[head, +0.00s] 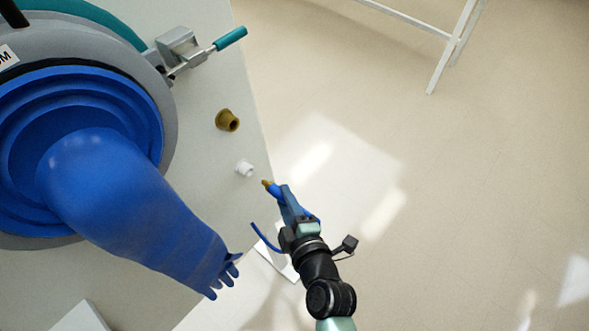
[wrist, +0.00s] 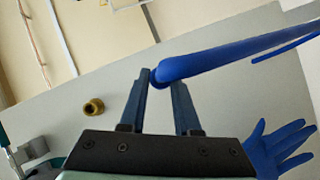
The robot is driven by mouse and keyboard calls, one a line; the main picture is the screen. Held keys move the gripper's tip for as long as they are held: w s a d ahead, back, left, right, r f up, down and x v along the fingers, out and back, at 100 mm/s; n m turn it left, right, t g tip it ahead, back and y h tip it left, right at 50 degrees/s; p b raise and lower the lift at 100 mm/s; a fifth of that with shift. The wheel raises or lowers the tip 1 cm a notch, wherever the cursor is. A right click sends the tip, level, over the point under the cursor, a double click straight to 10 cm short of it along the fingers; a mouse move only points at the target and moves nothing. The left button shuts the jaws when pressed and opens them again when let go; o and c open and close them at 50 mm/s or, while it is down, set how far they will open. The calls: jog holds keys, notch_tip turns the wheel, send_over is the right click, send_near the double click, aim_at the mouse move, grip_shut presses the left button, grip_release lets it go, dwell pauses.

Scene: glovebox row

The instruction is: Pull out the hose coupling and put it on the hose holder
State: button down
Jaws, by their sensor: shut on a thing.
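My gripper (head: 285,197) is shut on the blue hose coupling (head: 274,189), whose brass tip points up and left in the head view. In the wrist view the blue coupling (wrist: 185,68) lies across the fingertips of my gripper (wrist: 161,82); its brass tip does not show there. The coupling is apart from a short white fitting (head: 244,169) and a brass fitting (head: 228,120) on the pale panel. The brass fitting also shows in the wrist view (wrist: 93,107). I cannot tell for certain which part is the hose holder.
A large blue glove (head: 130,190) hangs from its round port at the left, its fingers near the panel edge. A latch with a teal handle (head: 230,38) stands above the brass fitting. A blue hose (head: 263,238) curves beside my gripper. Open floor lies to the right.

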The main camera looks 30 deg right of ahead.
jog(key=shift+w+a+f, duration=0.1)
jog(key=shift+w+a, duration=0.15)
jog(key=shift+w, duration=0.4)
jog(key=shift+w+a+f, duration=0.1)
jog(key=shift+w+a, duration=0.1)
jog(key=shift+w, duration=0.4)
jog(key=shift+b, duration=0.6)
dwell(0.9)
jog(key=shift+w+a+f, duration=0.1)
jog(key=shift+w+a, duration=0.2)
jog(key=shift+w, duration=0.45)
jog(key=shift+w+a, duration=0.25)
jog(key=shift+w, duration=0.5)
jog(key=c, duration=0.5)
grip_release()
jog(key=shift+c, duration=0.2)
jog(key=v, duration=1.3)
jog(key=shift+b, duration=0.4)
jog(key=shift+f, duration=0.15)
